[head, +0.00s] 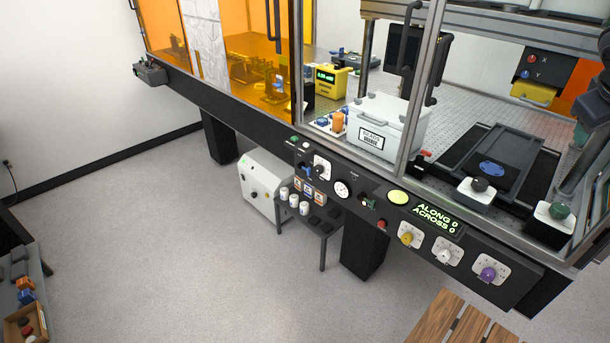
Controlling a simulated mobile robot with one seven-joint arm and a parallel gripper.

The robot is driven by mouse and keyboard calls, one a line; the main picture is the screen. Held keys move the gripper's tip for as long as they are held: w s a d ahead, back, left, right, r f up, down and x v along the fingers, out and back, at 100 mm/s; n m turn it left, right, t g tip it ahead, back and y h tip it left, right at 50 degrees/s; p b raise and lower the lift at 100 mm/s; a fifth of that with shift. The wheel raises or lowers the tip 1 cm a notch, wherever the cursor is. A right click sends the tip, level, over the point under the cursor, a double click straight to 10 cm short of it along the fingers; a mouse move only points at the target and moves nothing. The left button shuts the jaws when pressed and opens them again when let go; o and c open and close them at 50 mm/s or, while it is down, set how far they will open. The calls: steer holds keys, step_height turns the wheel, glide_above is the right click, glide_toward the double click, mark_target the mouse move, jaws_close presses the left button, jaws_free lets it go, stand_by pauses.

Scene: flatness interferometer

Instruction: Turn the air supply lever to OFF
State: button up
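The front panel (377,227) of the interferometer bench runs across the middle and right of the head view. A small blue handle (308,171) sits on its left part, beside a white plate with a dark knob (321,167). A round white gauge (342,190) is just right of them. A small control with green and red parts (369,203) is further right. The labels are too small to read, so I cannot tell for sure which one is the air supply lever or how it is set. My gripper is not in view.
A white cabinet (262,185) and a small dark table (322,222) with white containers stand below the panel. Yellow, white and purple knobs (488,273) are on the panel's right. A wooden slatted surface (440,318) is at the bottom.

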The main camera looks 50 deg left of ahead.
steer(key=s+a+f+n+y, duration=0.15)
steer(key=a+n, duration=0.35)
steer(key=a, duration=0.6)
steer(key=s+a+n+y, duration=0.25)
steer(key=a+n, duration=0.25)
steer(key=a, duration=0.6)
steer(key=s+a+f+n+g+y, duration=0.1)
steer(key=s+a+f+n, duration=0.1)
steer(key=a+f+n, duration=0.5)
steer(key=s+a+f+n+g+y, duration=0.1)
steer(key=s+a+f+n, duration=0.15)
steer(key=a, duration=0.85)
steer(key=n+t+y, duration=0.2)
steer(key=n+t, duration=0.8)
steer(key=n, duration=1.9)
glide_toward(305, 168)
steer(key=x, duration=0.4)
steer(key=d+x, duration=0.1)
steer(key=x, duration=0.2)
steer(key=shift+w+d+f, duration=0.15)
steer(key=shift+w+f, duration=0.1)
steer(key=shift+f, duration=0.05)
